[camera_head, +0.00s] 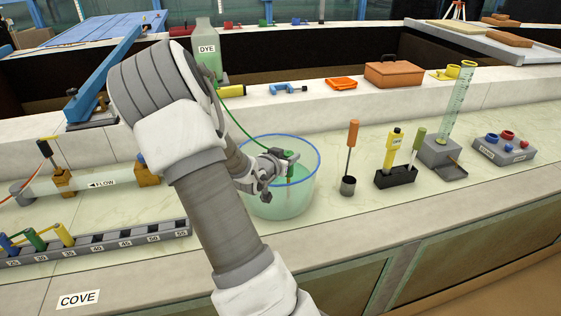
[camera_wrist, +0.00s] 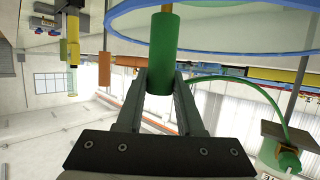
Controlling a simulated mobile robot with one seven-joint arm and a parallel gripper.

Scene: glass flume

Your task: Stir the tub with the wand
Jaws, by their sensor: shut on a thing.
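The tub (camera_head: 307,185) is clear with a blue rim and holds pale green liquid. It stands on the bench in the middle of the head view; its rim (camera_wrist: 125,42) crosses the top of the wrist view. My gripper (camera_head: 284,167) is at the tub, shut on the green handle of a wand (camera_wrist: 163,55). In the wrist view, the fingers (camera_wrist: 160,82) pinch the handle's end, and a thin tan shaft runs from it towards the tub. The wand's tip is hidden. A thin green hose (camera_head: 240,125) reaches close to the handle; I cannot tell whether it joins it.
The hose leads from the DYE bottle (camera_head: 207,55). Right of the tub stand an orange-handled rod (camera_head: 352,134) in a small cup, a black holder (camera_head: 396,176) with yellow and green tools, and a measuring cylinder (camera_head: 455,100). A numbered rack (camera_head: 110,243) lies left.

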